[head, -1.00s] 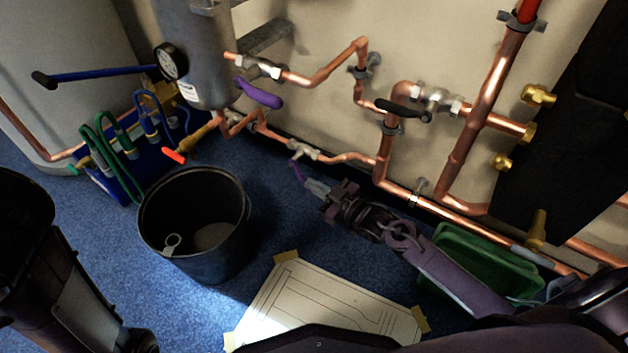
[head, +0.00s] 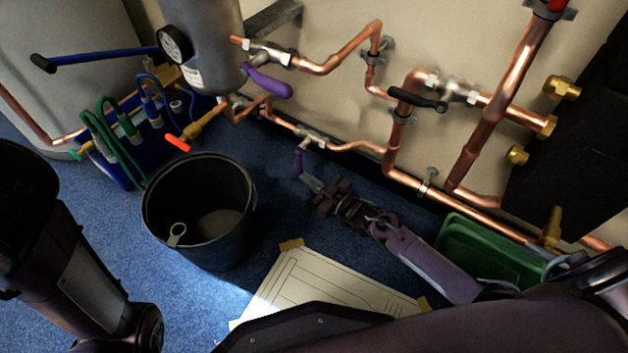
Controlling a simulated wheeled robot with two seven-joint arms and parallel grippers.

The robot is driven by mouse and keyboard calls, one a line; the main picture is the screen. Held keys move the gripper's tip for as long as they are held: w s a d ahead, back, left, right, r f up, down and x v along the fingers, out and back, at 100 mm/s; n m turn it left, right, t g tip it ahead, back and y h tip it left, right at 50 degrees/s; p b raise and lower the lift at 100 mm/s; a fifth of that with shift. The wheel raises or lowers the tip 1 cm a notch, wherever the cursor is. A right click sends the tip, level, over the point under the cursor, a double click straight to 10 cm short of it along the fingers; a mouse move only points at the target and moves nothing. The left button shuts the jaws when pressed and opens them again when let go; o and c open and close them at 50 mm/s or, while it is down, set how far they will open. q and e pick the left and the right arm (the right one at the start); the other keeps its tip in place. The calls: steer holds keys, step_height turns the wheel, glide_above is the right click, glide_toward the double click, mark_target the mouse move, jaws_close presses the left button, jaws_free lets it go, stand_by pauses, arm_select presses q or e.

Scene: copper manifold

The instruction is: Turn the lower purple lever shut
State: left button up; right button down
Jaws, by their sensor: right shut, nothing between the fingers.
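The lower purple lever (head: 299,163) hangs from a small valve (head: 311,138) on the low copper pipe. It points down in the picture, almost vertical. My right gripper (head: 308,182) is shut, with nothing between its fingers. Its tips are at the lower end of the lever, close against it; I cannot tell if they touch. An upper purple lever (head: 266,82) sits on a separate valve (head: 268,54) higher up. My left arm shows at the left edge, but its gripper is out of view.
A black bucket (head: 200,258) stands left of my right gripper. A taped paper sheet (head: 330,283) lies on the blue floor. A green bin (head: 480,250) is beside my right forearm. A black-handled valve (head: 418,99) is up right; a blue crate (head: 118,174) is at left.

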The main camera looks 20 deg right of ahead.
steer(key=shift+w+a+f, duration=0.15)
steer(key=shift+w+a, duration=0.1)
steer(key=shift+w, duration=0.2)
stand_by(0.4)
